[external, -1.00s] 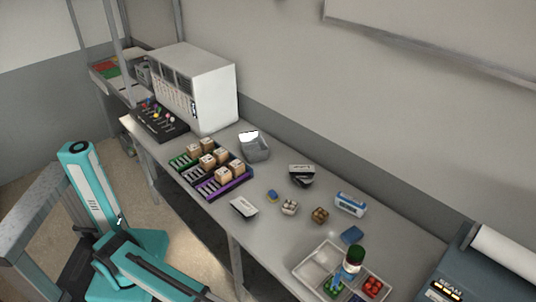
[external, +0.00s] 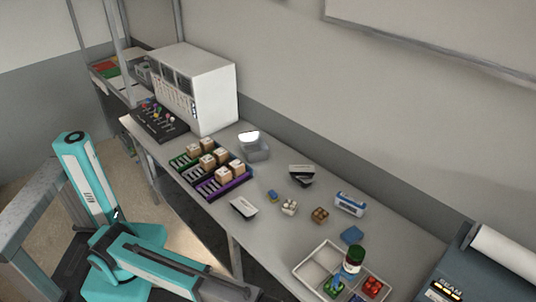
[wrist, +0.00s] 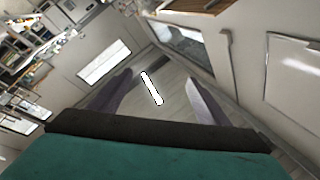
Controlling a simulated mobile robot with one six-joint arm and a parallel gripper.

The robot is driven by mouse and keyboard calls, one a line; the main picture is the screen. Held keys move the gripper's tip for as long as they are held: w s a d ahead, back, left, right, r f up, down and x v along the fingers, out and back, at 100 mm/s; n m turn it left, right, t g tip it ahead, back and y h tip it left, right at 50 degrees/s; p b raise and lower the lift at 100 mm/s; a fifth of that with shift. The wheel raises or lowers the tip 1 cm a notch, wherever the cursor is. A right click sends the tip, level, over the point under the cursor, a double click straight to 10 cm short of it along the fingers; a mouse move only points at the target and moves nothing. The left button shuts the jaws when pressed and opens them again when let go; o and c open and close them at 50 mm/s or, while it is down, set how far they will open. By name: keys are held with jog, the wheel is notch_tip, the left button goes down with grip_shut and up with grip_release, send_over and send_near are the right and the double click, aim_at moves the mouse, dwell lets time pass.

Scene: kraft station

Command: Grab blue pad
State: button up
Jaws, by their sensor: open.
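The blue pad (external: 352,235) lies flat on the grey table, just behind the divided white tray (external: 312,260). A second, smaller blue and yellow block (external: 272,196) lies farther left on the table. My gripper (wrist: 160,88) shows in the wrist view with its two dark fingers spread wide and nothing between them. The wrist view looks out over the room and does not clearly show the pad. In the external view my arm runs off the bottom edge, so the gripper is hidden there.
A dark-capped bottle (external: 355,256) stands at the tray, near red pieces (external: 373,286). A blue-white box (external: 350,203) and small egg-like items (external: 289,207) lie behind and left of the pad. A large printer-like machine (external: 465,285) stands at right. Bins with cartons (external: 222,178) stand left.

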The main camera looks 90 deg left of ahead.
jog(key=w+a+f+m+g+y+p, duration=0.15)
jog(key=a+m+y+p, duration=0.35)
jog(key=a, duration=1)
jog(key=w+a+f+m+g+y+p, duration=0.1)
jog(key=a+f+m+y+p, duration=0.35)
jog(key=a, duration=1.05)
jog(key=w+a+m+g+y+p, duration=0.1)
jog(key=a+m+g+y+p, duration=0.15)
jog(key=a+y, duration=0.8)
jog(key=s+a+f+m+h, duration=0.1)
jog(key=s+a+f+h, duration=0.15)
jog(key=a, duration=0.45)
jog(key=m+g+y+b, duration=0.1)
jog(key=m+g+b, duration=0.1)
jog(key=b, duration=0.5)
send_near(350, 233)
jog(key=v, duration=0.3)
jog(key=shift+w+d, duration=0.2)
jog(key=shift+p+x, duration=0.75)
jog(key=shift+x, duration=2.05)
jog(key=shift+p+x, duration=0.3)
jog(key=shift+x, duration=1.25)
jog(key=shift+s, duration=0.1)
